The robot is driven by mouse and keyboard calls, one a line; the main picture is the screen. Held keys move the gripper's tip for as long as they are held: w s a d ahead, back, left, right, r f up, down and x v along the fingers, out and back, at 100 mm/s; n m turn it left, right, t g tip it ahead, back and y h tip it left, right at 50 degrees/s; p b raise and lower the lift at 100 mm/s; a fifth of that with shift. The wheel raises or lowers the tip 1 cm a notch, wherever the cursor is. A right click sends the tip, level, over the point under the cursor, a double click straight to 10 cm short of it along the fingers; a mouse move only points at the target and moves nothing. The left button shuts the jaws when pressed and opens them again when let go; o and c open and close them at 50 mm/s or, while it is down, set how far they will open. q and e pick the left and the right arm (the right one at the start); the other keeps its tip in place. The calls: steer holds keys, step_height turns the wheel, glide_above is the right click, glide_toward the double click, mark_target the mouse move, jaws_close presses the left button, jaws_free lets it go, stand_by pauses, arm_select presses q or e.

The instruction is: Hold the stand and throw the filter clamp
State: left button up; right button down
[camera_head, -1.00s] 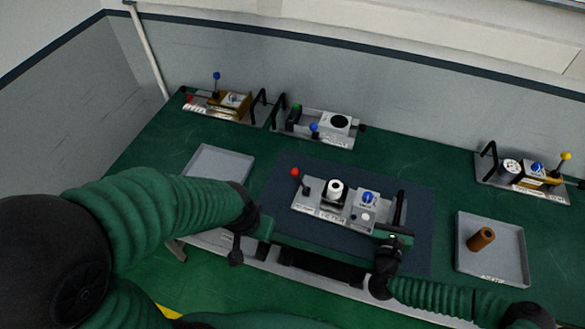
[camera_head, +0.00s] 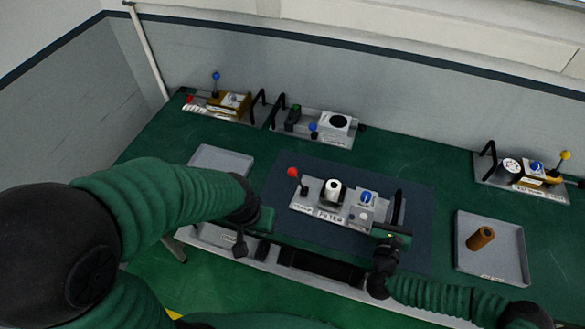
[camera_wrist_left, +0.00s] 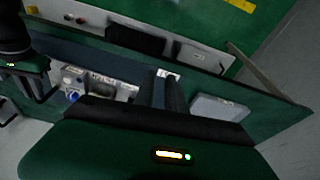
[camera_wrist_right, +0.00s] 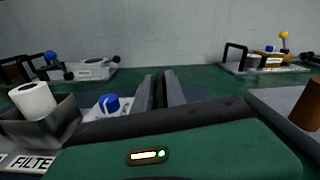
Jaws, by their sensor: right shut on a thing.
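The filter stand (camera_head: 325,215) is a light grey plate with a FILTER label on the dark mat. It carries a white cylinder (camera_head: 333,186) in a dark holder and a blue knob (camera_head: 367,198). The clamp lever with a red ball (camera_head: 292,172) stands upright at its left end. A black handle (camera_head: 399,205) rises at its right end. My right gripper (camera_head: 393,239) is shut on this handle; the fingers (camera_wrist_right: 163,90) partly hide the grip. My left gripper (camera_head: 268,218) is in front of the stand's left end, apart from the lever, its fingers (camera_wrist_left: 165,90) close together and empty.
An empty grey tray (camera_head: 222,162) lies left of the mat. A grey tray (camera_head: 505,230) with a brown cylinder (camera_head: 480,238) lies at right. Other stands sit along the back: one at left (camera_head: 228,105), one beside it (camera_head: 318,130), one at right (camera_head: 520,175).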

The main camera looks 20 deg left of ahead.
arm_select(q)
steer(key=w+a+n, duration=0.1)
steer(key=w+n, duration=0.1)
steer(key=w, duration=0.1)
steer(key=w+n, duration=0.3)
steer(key=w, duration=0.1)
steer(key=w+a+r+n+h, duration=0.1)
steer(key=w+n, duration=0.1)
steer(key=w, duration=0.2)
steer(key=shift+w+a+n+g, duration=0.15)
steer(key=shift+a+n+g, duration=0.15)
steer(key=shift+n+g, duration=0.1)
jaws_close()
steer(key=w+a+n+h, duration=0.35)
steer(key=w+n, duration=0.55)
steer(key=w, duration=0.3)
steer(key=a+x, duration=0.1)
steer(key=x, duration=0.9)
steer(key=shift+f, duration=0.3)
steer(key=shift+a, duration=0.1)
